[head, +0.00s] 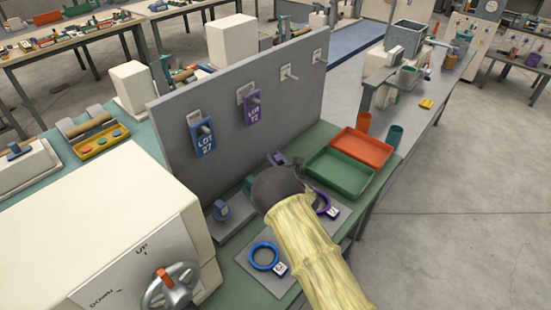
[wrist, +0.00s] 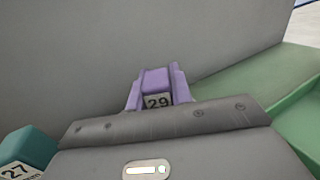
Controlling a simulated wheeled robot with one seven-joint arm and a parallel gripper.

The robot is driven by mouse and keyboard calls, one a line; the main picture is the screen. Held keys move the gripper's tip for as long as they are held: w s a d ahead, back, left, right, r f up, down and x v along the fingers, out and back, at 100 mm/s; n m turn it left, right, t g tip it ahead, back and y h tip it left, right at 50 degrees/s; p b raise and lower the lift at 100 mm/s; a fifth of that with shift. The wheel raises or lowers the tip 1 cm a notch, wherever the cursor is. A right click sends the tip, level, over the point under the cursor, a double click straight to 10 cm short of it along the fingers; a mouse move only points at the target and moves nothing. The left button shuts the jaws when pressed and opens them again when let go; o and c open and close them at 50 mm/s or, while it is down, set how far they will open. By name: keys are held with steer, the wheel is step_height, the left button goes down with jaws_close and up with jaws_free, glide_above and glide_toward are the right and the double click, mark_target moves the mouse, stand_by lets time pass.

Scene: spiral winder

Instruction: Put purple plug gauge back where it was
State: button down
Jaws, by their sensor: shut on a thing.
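The purple plug gauge (head: 277,158) shows as a small purple piece just beyond my gripper in the head view, close to the grey upright panel. In the wrist view a purple block with a white label reading 29 (wrist: 157,85) stands past the edge of my gripper body, in front of the panel. My gripper (head: 275,165) is shut on the purple plug gauge; its fingertips are mostly hidden. A teal block labelled 27 (wrist: 25,155) is at lower left in the wrist view. I cannot see what lies under the purple gauge.
The grey panel (head: 230,80) carries blue and purple lot tags on pegs. Green (head: 340,173) and orange (head: 361,147) trays lie to the right.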

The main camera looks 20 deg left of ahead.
steer(key=shift+f, duration=0.15)
steer(key=c, duration=1.3)
jaws_free()
steer(key=shift+o, duration=0.2)
steer(key=shift+r, duration=0.2)
steer(key=b+v, duration=0.2)
steer(key=v, duration=1)
steer(key=shift+w, duration=0.1)
